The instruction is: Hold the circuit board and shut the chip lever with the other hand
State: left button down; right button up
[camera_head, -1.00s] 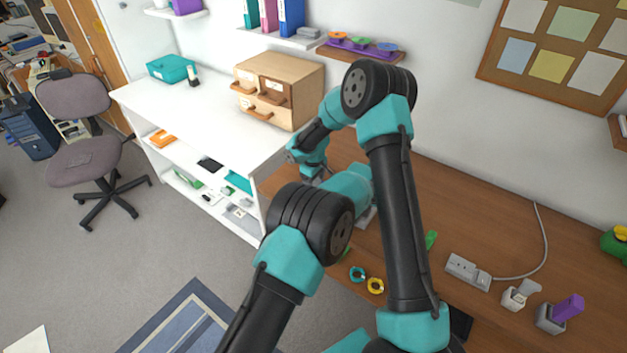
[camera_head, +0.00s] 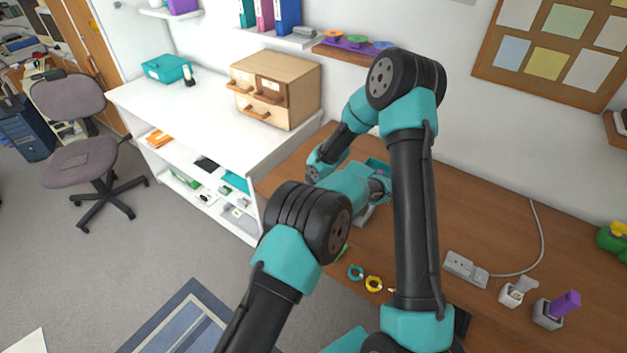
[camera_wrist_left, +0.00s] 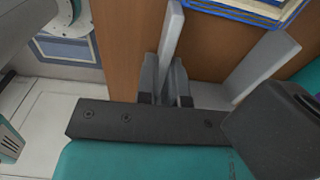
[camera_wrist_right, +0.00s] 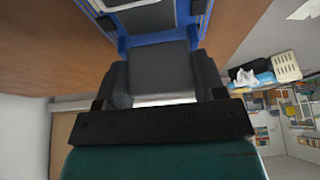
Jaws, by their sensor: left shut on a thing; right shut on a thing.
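A second grey plate (camera_wrist_left: 265,62) leans to the right. In the head view my arms hide the right jaws. I cannot make out the chip lever.
On the desk (camera_head: 490,225) are a teal ring (camera_head: 356,272), a yellow ring (camera_head: 374,284), a power strip (camera_head: 465,268) and a purple-topped holder (camera_head: 565,303). A white shelf unit (camera_head: 190,115) with a wooden drawer box (camera_head: 275,88) stands left.

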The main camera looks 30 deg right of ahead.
jog(key=o, duration=0.9)
jog(key=shift+r, duration=0.15)
jog(key=shift+d+r, duration=0.1)
jog(key=shift+r, duration=4.8)
